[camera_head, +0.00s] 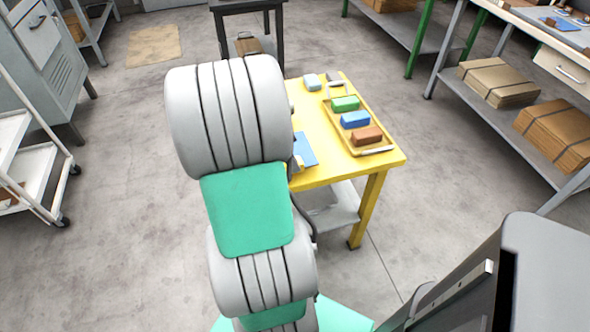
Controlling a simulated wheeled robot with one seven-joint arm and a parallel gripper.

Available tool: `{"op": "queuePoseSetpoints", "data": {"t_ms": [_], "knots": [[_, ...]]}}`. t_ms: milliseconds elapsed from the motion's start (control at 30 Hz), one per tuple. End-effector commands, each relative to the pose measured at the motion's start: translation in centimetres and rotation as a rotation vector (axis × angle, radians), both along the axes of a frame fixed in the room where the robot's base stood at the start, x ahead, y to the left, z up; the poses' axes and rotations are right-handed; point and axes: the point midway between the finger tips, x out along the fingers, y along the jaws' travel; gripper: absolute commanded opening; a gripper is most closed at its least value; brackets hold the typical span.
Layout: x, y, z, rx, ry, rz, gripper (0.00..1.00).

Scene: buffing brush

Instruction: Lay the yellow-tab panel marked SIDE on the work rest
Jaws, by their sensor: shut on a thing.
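My own arm fills the middle of the view and hides my gripper and the left part of the yellow table (330,174). A flat blue piece (307,149) shows on the table just right of the arm. Small dark and tan shapes lie at its left edge, too small and covered to name. I cannot make out a yellow tab, the word SIDE or the work rest.
A yellow tray (373,151) on the table holds a green block (345,104), a blue block (355,119) and a brown block (366,136). Shelves with boxes (498,82) stand right; a white cart (30,165) stands left.

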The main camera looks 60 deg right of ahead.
Motion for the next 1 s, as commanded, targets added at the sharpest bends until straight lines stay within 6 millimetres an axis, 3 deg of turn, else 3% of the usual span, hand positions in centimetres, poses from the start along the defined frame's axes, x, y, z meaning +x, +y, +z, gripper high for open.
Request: {"op": "queuePoseSetpoints", "data": {"t_ms": [167,300,633,667,700,900,1000], "knots": [[-0.4,-1.3,-1.9,0.002,0.002,-0.001,0.0],[-0.3,-1.2,-4.3,0.002,0.002,0.0,0.0],[-0.2,-1.2,-4.9,0.0,0.0,0.001,0.0],[-0.2,-1.2,-4.9,0.0,0.0,0.001,0.11],[-0.2,-1.2,-4.7,0.0,0.0,0.001,0.14],[-0.2,-1.2,-4.7,0.0,0.0,0.001,0.31],[-0.2,-1.2,-4.7,0.0,0.0,0.001,0.32]]}}
